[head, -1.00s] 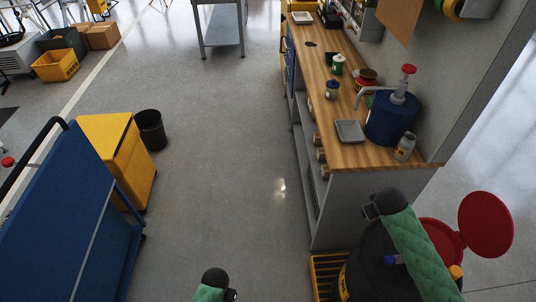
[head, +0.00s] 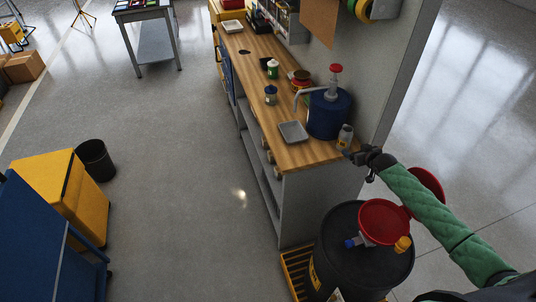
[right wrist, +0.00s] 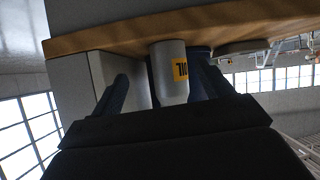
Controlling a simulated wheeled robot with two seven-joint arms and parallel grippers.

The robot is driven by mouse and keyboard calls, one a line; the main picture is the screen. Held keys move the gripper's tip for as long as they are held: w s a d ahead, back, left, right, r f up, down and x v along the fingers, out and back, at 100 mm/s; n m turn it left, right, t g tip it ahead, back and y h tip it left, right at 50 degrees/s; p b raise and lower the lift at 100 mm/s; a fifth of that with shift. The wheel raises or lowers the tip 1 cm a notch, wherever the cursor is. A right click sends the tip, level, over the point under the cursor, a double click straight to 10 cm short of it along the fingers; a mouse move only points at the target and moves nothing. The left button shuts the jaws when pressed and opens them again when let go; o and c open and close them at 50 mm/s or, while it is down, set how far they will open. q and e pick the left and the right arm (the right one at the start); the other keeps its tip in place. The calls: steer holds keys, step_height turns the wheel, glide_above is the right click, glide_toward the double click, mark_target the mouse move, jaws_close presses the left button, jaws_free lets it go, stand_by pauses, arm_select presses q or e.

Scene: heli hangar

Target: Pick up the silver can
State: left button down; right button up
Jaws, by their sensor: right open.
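The silver can (head: 345,137) stands upright near the front right corner of the wooden bench top, beside a blue pump canister (head: 329,114). It has a yellow label, which shows in the right wrist view on the can (right wrist: 166,62). That view appears upside down. My right gripper (head: 352,154) is at the bench corner, close to the can on its near side. In the right wrist view the open fingers (right wrist: 168,88) lie either side of the can, with nothing gripped. I cannot tell how deep the can sits between them. My left gripper is out of view.
A black drum (head: 347,262) with a red lid stands below my right arm. Open floor lies left of the bench.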

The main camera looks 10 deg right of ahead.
mark_target(348, 143)
steer(key=shift+w+a+r+t+y, duration=0.15)
steer(key=shift+w+r+t, duration=0.15)
steer(key=shift+r, duration=0.15)
steer(key=shift+w+a+r+t+y, duration=0.1)
steer(key=shift+w+r+t+y, duration=0.05)
steer(key=shift+w+r+t, duration=0.2)
steer(key=shift+w+a+r+m, duration=0.1)
steer(key=shift+m, duration=0.2)
steer(key=shift+x, duration=1)
steer(key=shift+w+f, duration=0.15)
steer(key=shift+f, duration=0.1)
steer(key=b+x, duration=0.3)
steer(key=shift+w+a+f, duration=0.2)
steer(key=shift+a+f, duration=0.05)
steer(key=shift+f, duration=0.05)
steer(key=shift+w+f, duration=0.15)
steer(key=shift+w, duration=0.15)
steer(key=shift+w+b, duration=0.35)
steer(key=shift+b, duration=0.05)
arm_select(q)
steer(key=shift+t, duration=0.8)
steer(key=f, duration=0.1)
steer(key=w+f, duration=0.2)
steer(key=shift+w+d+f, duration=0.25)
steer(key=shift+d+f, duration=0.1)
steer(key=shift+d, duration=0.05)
